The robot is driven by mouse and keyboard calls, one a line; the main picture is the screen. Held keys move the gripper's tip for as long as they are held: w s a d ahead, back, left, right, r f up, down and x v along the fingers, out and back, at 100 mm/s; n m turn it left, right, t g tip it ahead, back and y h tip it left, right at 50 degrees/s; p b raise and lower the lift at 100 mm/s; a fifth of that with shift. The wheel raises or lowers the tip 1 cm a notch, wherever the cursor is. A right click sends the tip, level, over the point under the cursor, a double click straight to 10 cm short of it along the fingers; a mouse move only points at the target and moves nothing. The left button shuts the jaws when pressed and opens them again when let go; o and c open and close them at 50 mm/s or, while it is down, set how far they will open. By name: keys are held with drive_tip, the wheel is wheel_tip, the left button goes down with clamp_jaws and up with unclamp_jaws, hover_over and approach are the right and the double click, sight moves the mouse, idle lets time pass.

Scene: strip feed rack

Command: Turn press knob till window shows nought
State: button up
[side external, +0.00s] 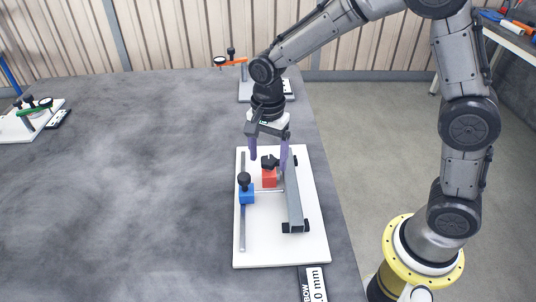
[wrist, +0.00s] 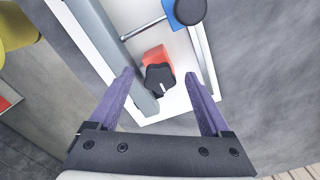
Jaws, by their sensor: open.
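The black lobed press knob (side external: 270,161) sits on a red block (side external: 269,179) on the white base plate (side external: 285,252). In the wrist view the knob (wrist: 159,79) carries a short white pointer mark. My gripper (side external: 268,157) is open, with its purple fingers pointing down, one on each side of the knob. In the wrist view gaps show between both fingertips and the knob, and nothing is held. A black and white readout (side external: 315,285) at the plate's front shows "0 mm" at its end; the picture edge cuts it off, so I cannot tell the full reading.
A grey rail (side external: 293,195) stands right of the red block. A blue block (side external: 246,194) with a round black knob rides a rod on the left. Similar fixtures stand at the far left (side external: 28,122) and behind (side external: 246,85). The table (side external: 130,200) left of the plate is clear.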

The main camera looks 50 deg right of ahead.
clamp_jaws()
idle(0.3)
drive_tip(key=shift+n, duration=0.3)
